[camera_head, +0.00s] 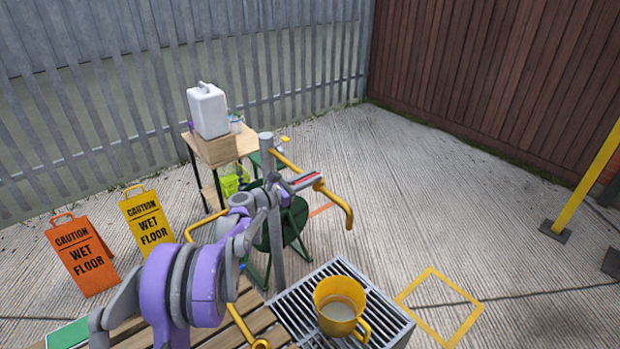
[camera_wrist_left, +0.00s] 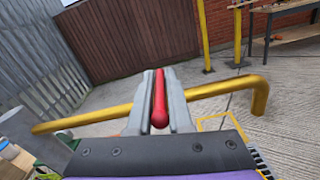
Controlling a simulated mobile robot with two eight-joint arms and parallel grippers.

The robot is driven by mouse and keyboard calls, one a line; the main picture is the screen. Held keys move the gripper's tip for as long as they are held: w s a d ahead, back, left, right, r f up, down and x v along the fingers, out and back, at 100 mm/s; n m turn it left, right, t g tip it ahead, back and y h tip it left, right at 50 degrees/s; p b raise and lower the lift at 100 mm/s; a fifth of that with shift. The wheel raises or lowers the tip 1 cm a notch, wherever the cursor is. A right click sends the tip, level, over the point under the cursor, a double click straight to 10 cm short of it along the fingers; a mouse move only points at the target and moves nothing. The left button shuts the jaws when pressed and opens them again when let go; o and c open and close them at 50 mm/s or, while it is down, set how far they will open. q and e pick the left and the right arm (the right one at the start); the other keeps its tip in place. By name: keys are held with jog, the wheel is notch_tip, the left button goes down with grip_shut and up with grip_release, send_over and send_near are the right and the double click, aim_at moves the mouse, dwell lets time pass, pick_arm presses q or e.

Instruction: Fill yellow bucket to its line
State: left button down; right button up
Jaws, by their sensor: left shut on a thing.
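The yellow bucket (camera_head: 325,291) stands upright on a dark slatted grate (camera_head: 373,333), with pale liquid visible inside. I cannot make out its line. A yellow pipe (camera_head: 349,213) with a bent-down end stands above and behind the bucket; it also crosses the left wrist view (camera_wrist_left: 225,88). My left gripper (camera_head: 306,181) is at the top of this pipe, shut on a red lever (camera_wrist_left: 159,98) that lies between its fingers in the left wrist view (camera_wrist_left: 158,125). I cannot see water running from the pipe. My right gripper is not in view.
A yellow square outline (camera_head: 468,320) marks bare floor right of the grate. A small wooden table (camera_head: 219,150) holds a white jerrycan (camera_head: 208,111). Orange (camera_head: 82,257) and yellow (camera_head: 147,220) wet-floor signs stand left. A dark green chair (camera_head: 294,221) is behind the post.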

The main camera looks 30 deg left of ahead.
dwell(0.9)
pick_arm(q)
jog(key=n+y, duration=0.2)
jog(key=y, duration=0.1)
jog(key=d+n+t+y, duration=0.1)
jog(key=n+y, duration=0.1)
jog(key=y, duration=0.1)
jog(key=shift+s+d+n+y+p, duration=0.1)
jog(key=shift+n+y+p, duration=0.2)
jog(key=shift+y, duration=0.1)
jog(key=c, duration=0.9)
grip_release()
jog(key=s+b, duration=0.1)
jog(key=s, duration=1)
